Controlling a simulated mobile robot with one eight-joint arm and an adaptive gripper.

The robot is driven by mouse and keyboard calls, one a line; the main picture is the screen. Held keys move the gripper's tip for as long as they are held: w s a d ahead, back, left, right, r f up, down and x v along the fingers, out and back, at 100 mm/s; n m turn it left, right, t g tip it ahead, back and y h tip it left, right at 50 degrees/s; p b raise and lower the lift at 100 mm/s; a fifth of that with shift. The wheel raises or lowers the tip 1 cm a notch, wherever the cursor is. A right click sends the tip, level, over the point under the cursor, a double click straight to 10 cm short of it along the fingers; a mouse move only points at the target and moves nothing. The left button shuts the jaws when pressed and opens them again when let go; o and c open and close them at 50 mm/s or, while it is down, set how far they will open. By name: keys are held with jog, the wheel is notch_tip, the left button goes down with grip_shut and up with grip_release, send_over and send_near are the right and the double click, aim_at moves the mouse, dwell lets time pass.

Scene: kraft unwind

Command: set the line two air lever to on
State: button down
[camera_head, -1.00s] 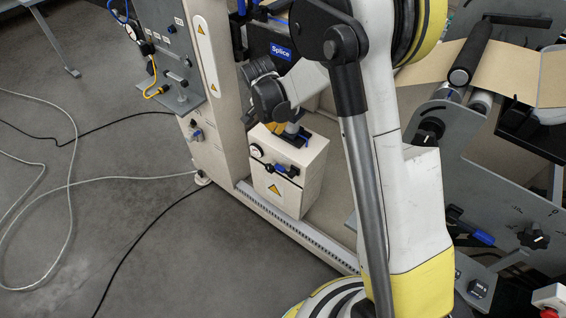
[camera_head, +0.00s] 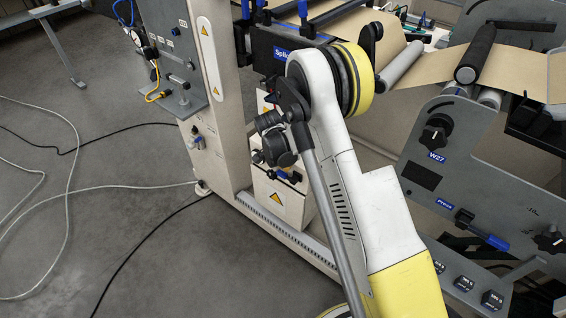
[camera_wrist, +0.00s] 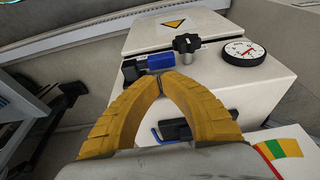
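A small blue lever handle on a black valve body (camera_wrist: 158,62) sits on the cream box (camera_wrist: 120,75) in the wrist view. A black star knob (camera_wrist: 187,43) and a round gauge (camera_wrist: 243,52) are beside it. My gripper (camera_wrist: 163,78) has yellow fingers whose tips meet close to the lever; nothing shows between them. I cannot tell whether they touch the lever. No line label is readable.
The machine column (camera_head: 212,140) stands left of the box. A grey panel with knobs (camera_head: 437,130) is to the right. Open floor with loose cables (camera_head: 75,190) lies left.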

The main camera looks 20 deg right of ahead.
aim_at(282, 172)
jog(key=shift+f+b, duration=0.3)
jog(key=shift+f, duration=0.65)
jog(key=shift+w+a+f+g+h, duration=0.15)
jog(key=shift+f+g+h, duration=0.2)
jog(key=shift+g, duration=0.25)
jog(key=shift+f, duration=0.1)
jog(key=shift+w+a+f, duration=0.15)
jog(key=shift+w+f, duration=0.1)
jog(key=shift+f, duration=1.35)
